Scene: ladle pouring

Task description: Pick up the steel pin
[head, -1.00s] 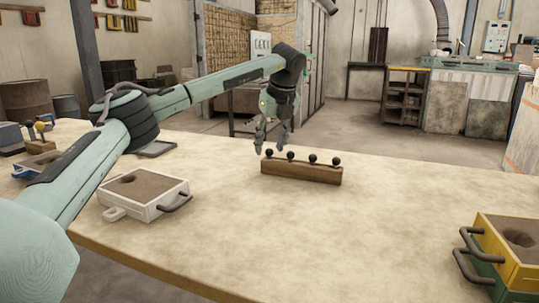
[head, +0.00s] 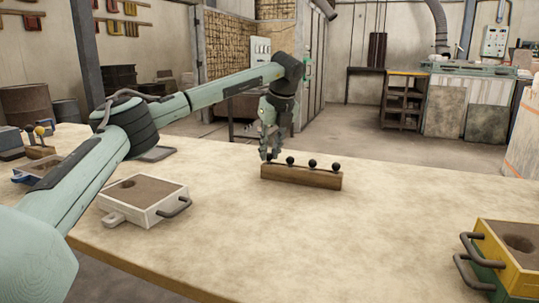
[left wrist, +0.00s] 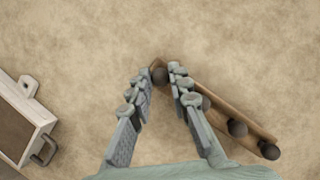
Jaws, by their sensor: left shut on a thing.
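A wooden block (head: 300,177) stands on the table and holds a row of pins with dark round heads. My left gripper (head: 270,152) is over the block's left end, pointing down, and is shut on the leftmost pin, the steel pin. Its dark head shows between the fingertips in the left wrist view (left wrist: 160,76); its shaft is hidden, and I cannot tell whether it is still seated in the block. The other pins stand in the block to the right, the end one (head: 337,167) farthest away. My right gripper is out of view.
A white sand-filled box (head: 145,214) with a dark handle sits left on the table (head: 330,240). Stacked yellow (head: 489,236) and green boxes stand at the right edge. Small items, including one with a yellow knob (head: 39,131), are at far left. The table's middle is clear.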

